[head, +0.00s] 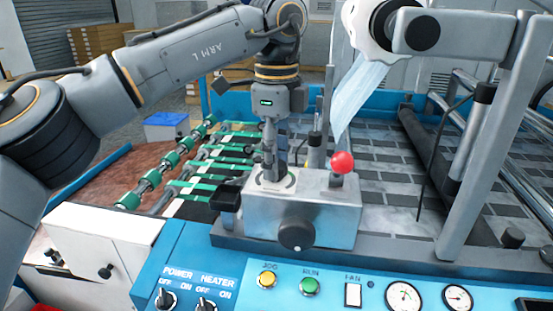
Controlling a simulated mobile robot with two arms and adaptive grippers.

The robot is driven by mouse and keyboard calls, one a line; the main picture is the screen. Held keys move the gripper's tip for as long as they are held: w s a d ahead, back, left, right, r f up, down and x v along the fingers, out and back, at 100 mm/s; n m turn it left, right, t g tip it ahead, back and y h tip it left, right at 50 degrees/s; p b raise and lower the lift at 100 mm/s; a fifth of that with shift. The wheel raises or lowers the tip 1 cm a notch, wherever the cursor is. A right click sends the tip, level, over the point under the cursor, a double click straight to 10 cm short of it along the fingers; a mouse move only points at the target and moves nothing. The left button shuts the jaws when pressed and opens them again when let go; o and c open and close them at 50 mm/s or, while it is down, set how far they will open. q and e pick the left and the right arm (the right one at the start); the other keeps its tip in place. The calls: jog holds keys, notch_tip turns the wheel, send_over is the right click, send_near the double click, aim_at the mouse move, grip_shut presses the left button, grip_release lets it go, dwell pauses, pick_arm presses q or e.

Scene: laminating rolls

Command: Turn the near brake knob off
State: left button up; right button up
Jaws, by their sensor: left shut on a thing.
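My left gripper (270,160) points straight down onto the top of a silver metal box (330,212). It is shut on the near brake knob, which its fingers mostly hide. A pale dial plate with a dark arc (287,183) shows around the fingertips. I cannot read the knob's setting. My right gripper is not in view.
A red ball handle (342,162) stands on the box close to the right of my gripper. A black round knob (297,233) sticks out of the box front. The blue control panel (235,262) lies in front. Green-wheeled rollers (185,150) are behind left; white film (360,92) hangs behind right.

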pick_arm(q)
jog(key=shift+r, duration=0.15)
jog(key=o, duration=1.2)
notch_tip(320, 180, up, 12)
jog(key=shift+f, duration=0.1)
dwell(0.4)
